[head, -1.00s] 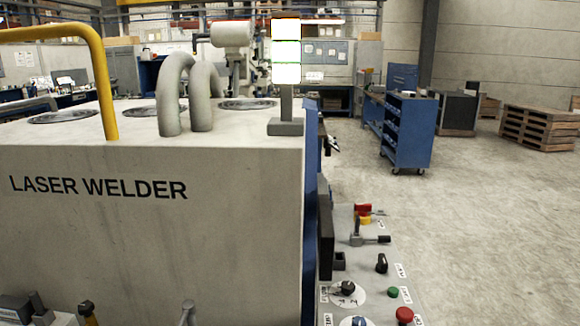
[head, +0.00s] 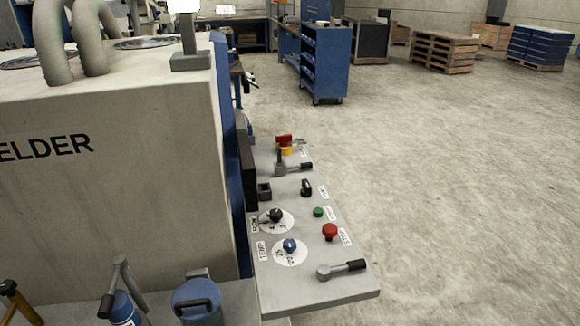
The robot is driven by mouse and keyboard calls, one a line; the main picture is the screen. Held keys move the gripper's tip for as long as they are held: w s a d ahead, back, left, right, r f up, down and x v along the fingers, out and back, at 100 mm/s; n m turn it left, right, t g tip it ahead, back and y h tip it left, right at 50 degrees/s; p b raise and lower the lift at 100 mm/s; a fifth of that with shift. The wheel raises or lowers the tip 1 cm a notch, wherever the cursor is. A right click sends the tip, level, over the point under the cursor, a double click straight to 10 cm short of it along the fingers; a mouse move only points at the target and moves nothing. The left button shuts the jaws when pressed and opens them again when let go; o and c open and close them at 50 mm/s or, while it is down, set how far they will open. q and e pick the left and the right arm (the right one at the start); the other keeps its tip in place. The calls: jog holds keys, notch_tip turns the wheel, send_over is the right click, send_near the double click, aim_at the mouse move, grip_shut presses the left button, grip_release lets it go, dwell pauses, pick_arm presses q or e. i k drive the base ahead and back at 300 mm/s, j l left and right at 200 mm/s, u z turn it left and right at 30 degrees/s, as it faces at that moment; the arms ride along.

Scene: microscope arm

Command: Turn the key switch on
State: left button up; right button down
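A grey control panel (head: 340,292) juts out from the right side of the laser welder (head: 120,190) in the head view. On it are a black knob (head: 306,187) beside a small label, a black knob on a white dial (head: 276,215), and a blue knob on a white dial (head: 290,245). A red and yellow control (head: 285,142) sits at the far end. The labels are too small to read, so I cannot tell which control is the key switch or how it is set. Neither of my grippers is in view.
The panel also carries a green button (head: 318,212), a red mushroom button (head: 330,231), a black-gripped front lever (head: 342,269) and a farther lever (head: 292,167). Blue canisters (head: 196,300) stand at the bottom left. The floor right of the panel is clear; a blue cabinet (head: 327,65) stands beyond.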

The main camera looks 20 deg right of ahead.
aim_at(281, 172)
jog(key=l, duration=0.4)
jog(key=k+l+u, duration=0.15)
jog(key=l, duration=0.65)
jog(key=i+l+u, duration=0.1)
jog(key=l, duration=0.25)
jog(key=i+l+u, duration=0.1)
jog(key=l, duration=0.25)
jog(key=i+l+u, duration=0.1)
jog(key=l, duration=0.25)
jog(key=i+l+u, duration=0.2)
jog(key=i+l, duration=0.2)
jog(key=i, duration=0.15)
